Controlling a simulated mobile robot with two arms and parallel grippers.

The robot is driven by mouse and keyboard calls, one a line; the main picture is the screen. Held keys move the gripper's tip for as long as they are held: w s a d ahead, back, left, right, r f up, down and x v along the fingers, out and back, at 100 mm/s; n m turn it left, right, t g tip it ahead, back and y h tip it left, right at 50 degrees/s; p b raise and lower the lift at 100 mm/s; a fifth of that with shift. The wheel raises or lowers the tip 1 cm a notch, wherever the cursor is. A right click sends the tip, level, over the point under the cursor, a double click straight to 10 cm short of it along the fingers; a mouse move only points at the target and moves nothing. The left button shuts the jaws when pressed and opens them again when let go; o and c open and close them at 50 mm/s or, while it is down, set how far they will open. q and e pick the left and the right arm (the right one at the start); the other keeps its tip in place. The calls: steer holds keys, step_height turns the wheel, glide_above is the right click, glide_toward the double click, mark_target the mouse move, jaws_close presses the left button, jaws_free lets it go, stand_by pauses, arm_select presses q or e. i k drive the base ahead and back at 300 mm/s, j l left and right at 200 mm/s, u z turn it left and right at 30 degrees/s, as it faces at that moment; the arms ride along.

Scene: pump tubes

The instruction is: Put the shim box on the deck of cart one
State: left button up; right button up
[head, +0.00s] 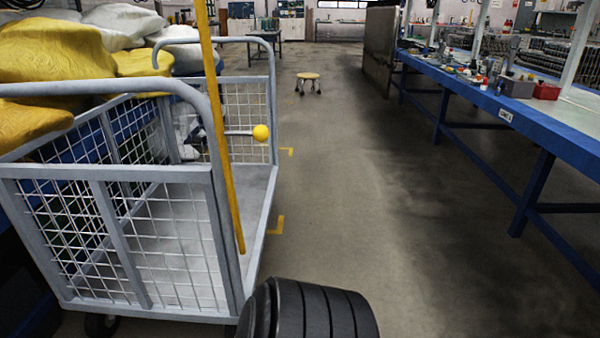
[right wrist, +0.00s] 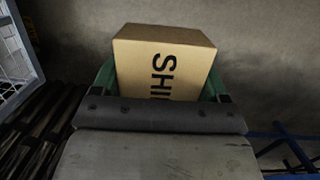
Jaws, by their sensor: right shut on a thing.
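The shim box (right wrist: 165,62), tan cardboard with black letters reading "SHI", fills the upper middle of the right wrist view. My right gripper (right wrist: 164,88) is shut on it, with green finger parts along both its sides. The floor shows beyond the box. A grey mesh-sided cart (head: 113,171) stands at the left in the head view; its flat deck (head: 257,195) shows along its open right side. I see no number on the cart. Neither gripper shows in the head view; a black ribbed part of my body is at the bottom.
Yellow sacks (head: 55,50) are heaped behind the cart. A yellow pole (head: 218,130) and a yellow ball (head: 261,132) are at the cart's open side. A long blue workbench (head: 530,110) runs along the right. A small stool (head: 307,77) stands far off; the aisle floor between is clear.

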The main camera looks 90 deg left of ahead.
mark_target(245, 200)
steer(key=u, duration=0.5)
steer(key=i+u, duration=0.1)
steer(key=u, duration=0.35)
steer(key=i+u, duration=0.1)
steer(key=u, duration=0.9)
steer(key=i+l+u, duration=0.15)
steer(key=i, duration=0.35)
steer(key=i+l+u, duration=0.2)
steer(key=i, duration=0.25)
steer(key=i+l+u, duration=0.15)
steer(key=i, duration=0.35)
steer(key=i+l+u, duration=0.2)
steer(key=i+l, duration=0.2)
steer(key=i+u, duration=0.2)
steer(key=i, duration=0.4)
steer(key=i+u, duration=0.2)
steer(key=i, duration=0.45)
steer(key=i+l+u, duration=0.2)
steer(key=i, duration=0.4)
steer(key=i+u, duration=0.1)
steer(key=u, duration=0.8)
steer(key=i+l+u, duration=0.1)
steer(key=u, duration=0.35)
steer(key=i+l+u, duration=0.1)
steer(key=u, duration=0.35)
